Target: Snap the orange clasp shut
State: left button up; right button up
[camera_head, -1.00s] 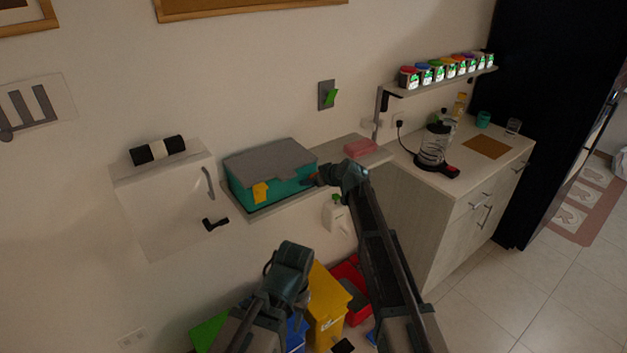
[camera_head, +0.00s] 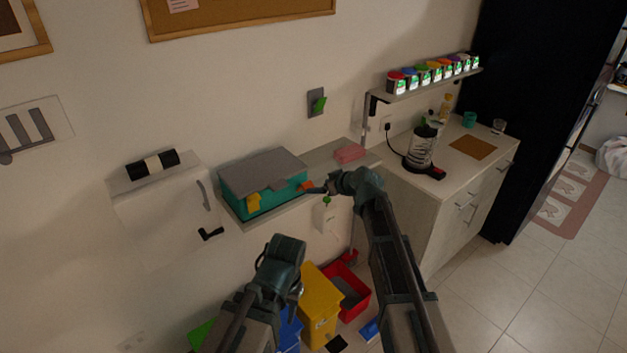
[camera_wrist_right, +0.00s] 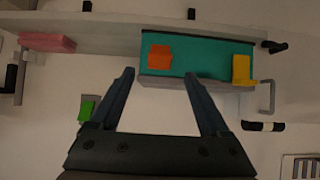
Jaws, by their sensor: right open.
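A teal box (camera_head: 262,201) with a grey lid (camera_head: 261,168) stands on the wall shelf; the lid is down. The orange clasp (camera_head: 307,186) is at the right end of its front, and a yellow clasp (camera_head: 253,202) is at the left end. In the right wrist view, the orange clasp (camera_wrist_right: 160,57) lies beyond my right gripper (camera_wrist_right: 159,75), between its spread, empty fingers. I cannot tell whether the orange clasp is fully flat. In the head view, my right gripper (camera_head: 319,190) is just right of the orange clasp. My left gripper (camera_head: 294,290) hangs low, its fingers unclear.
A pink block (camera_head: 349,153) lies on the shelf (camera_head: 325,160) right of the box. Yellow (camera_head: 320,305) and red (camera_head: 352,292) bins stand on the floor below. A counter with a blender (camera_head: 420,150) is at the right. The air before the box is free.

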jog(key=shift+p+v, duration=0.35)
jog(key=shift+v, duration=0.75)
